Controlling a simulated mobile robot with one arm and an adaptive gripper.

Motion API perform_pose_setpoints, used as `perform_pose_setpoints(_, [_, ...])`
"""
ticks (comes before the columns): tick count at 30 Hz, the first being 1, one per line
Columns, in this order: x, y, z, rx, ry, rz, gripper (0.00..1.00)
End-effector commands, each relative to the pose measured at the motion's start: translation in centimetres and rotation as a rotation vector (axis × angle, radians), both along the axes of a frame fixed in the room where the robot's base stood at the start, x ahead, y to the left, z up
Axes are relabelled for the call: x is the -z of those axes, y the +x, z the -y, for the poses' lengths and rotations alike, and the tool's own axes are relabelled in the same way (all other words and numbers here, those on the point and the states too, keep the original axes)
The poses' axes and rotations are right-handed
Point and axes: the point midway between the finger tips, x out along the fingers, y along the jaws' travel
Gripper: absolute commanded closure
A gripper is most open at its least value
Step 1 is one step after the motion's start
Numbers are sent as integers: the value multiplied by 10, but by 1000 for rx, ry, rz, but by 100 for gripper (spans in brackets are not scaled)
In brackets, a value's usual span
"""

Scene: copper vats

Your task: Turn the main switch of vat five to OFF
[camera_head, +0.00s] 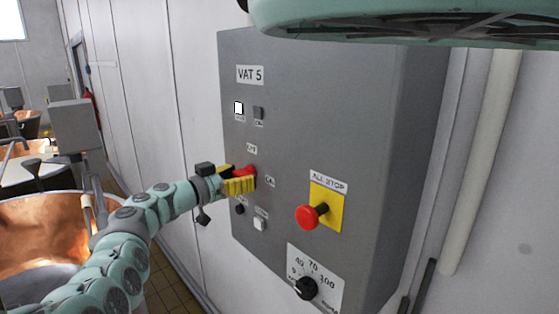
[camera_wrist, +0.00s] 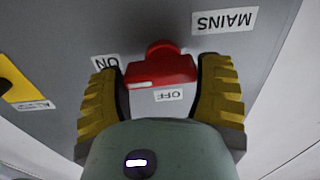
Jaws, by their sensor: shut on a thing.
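The grey vat five panel (camera_head: 325,110) carries a "VAT 5" label. Its red main switch (camera_head: 249,173) shows between an OFF label (camera_head: 251,149) above and an ON label (camera_head: 270,181) to the right. In the wrist view, the red switch (camera_wrist: 162,68) sits between the yellow fingers of my gripper (camera_wrist: 160,78), which is shut on it. A white mark shows on the left part of its handle; I cannot tell which label it points to. The MAINS label (camera_wrist: 223,20) is upside down there. In the head view, my gripper (camera_head: 241,180) partly hides the switch.
A red all-stop button (camera_head: 312,216) on a yellow plate is right of the switch. A black dial (camera_head: 305,288) sits below it. A lit white indicator (camera_head: 239,108) and a dark one (camera_head: 258,113) are above the switch. A copper vat (camera_head: 40,235) stands at left.

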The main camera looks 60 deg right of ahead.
Motion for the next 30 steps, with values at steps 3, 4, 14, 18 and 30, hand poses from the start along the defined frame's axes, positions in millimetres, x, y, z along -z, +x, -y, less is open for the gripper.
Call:
perform_pose_setpoints(3, [6, 0, 0, 2, 5, -38, 67])
perform_pose_setpoints(4, [6, 0, -1, 2, 7, -52, 67])
perform_pose_setpoints(14, [7, 0, -1, 3, 61, -272, 68])
perform_pose_setpoints(18, [5, 0, 0, 4, 94, -401, 68])
perform_pose_setpoints(30, [0, 1, 1, 2, 185, -774, 68])
